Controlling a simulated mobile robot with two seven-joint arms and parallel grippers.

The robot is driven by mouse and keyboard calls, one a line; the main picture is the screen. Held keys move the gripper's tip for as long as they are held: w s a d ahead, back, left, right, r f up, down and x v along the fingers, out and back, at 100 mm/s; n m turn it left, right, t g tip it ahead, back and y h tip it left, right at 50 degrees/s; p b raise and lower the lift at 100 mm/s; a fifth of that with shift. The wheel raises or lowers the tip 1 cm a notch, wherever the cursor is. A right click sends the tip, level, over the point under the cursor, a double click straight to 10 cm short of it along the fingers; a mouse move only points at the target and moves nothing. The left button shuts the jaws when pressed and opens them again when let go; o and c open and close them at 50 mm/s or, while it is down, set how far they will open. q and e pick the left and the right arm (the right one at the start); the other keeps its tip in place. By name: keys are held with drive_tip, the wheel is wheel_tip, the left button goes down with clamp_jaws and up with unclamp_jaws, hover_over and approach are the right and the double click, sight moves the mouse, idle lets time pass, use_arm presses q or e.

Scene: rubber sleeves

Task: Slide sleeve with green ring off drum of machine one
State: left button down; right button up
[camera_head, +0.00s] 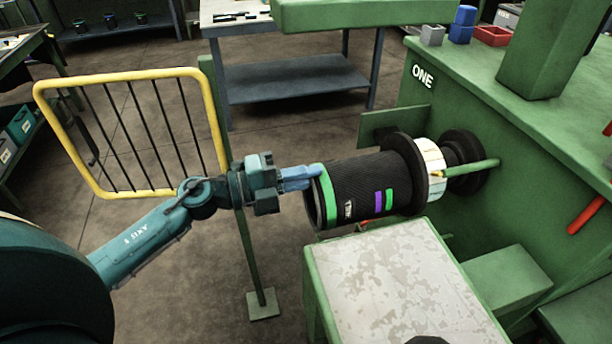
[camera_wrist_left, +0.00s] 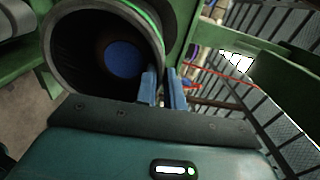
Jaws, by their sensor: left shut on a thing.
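The black sleeve (camera_head: 362,188) has a green ring (camera_head: 327,197) at its near left end, plus a small label and purple and green marks. It lies level in line with the drum of machine one, its far end against the dark flange by the white collar (camera_head: 430,163). My left gripper (camera_head: 316,171) is shut on the rim of the sleeve's open end. The left wrist view shows the blue fingers (camera_wrist_left: 163,88) at the sleeve wall, one inside and one outside. A blue disc (camera_wrist_left: 124,59) shows deep inside the sleeve; the drum itself is mostly hidden.
Machine one's green body (camera_head: 530,125) stands at right, marked ONE. A pale-topped green stand (camera_head: 385,280) is just below the sleeve. A yellow-framed guard (camera_head: 125,75) stands behind my left arm. Open floor lies left of the sleeve.

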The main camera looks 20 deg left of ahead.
use_arm(q)
drive_tip(key=shift+s+f, duration=0.15)
drive_tip(key=shift+f, duration=0.25)
drive_tip(key=shift+r, duration=0.15)
drive_tip(key=shift+v, duration=0.85)
drive_tip(key=shift+s+a, duration=0.3)
drive_tip(key=shift+a, duration=0.15)
drive_tip(key=c, duration=1.7)
unclamp_jaws()
drive_tip(key=shift+a, duration=0.1)
drive_tip(key=shift+o, duration=1.3)
drive_tip(key=shift+r, duration=0.1)
